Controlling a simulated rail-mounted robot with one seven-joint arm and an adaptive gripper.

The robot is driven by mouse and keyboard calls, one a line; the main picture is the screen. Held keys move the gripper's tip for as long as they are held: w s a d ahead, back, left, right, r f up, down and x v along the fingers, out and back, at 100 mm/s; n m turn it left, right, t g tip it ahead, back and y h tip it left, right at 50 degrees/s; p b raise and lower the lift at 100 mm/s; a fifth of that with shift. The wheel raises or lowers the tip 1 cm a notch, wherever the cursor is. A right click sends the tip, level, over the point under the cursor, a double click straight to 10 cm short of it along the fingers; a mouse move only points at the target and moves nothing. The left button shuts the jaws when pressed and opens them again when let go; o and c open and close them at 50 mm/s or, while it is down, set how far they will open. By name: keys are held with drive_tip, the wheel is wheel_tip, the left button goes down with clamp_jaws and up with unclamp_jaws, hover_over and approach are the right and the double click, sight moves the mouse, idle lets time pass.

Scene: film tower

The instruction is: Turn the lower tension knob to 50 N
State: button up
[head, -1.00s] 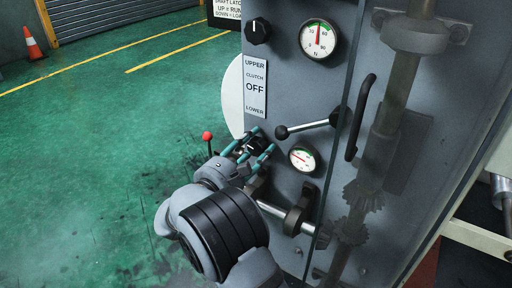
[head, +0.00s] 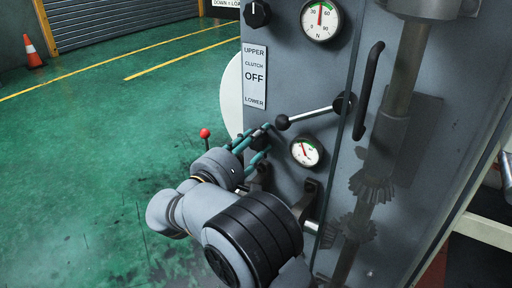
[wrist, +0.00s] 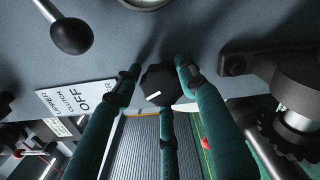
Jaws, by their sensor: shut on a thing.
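The lower tension knob (wrist: 160,82) is black with a white pointer line, and shows between my fingertips in the wrist view. My gripper (head: 258,142) has teal fingers and is shut on this knob; in the head view the fingers and wrist hide most of it. The lower gauge (head: 305,152) is right of the knob, with a red needle pointing up and to the left. Its numbers are too small to read.
A lever with a black ball (head: 282,122) sticks out just above my fingers. The upper knob (head: 257,13) and upper gauge (head: 320,19) are higher on the panel. A clutch label (head: 255,77) reads OFF. A red-balled lever (head: 204,132) stands left of my gripper.

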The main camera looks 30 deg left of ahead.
drive_tip(key=m+b, duration=0.2)
drive_tip(key=m, duration=0.1)
drive_tip(key=m+b, duration=0.1)
drive_tip(key=shift+w+d+f+m+b, duration=0.15)
drive_tip(key=shift+d+f+m+b, duration=0.15)
drive_tip(key=shift+d+f+m, duration=0.1)
drive_tip(key=shift+m+b, duration=1.3)
drive_tip(key=shift+m, duration=0.2)
drive_tip(key=o, duration=1.1)
drive_tip(key=shift+r, duration=0.15)
drive_tip(key=shift+a, duration=0.1)
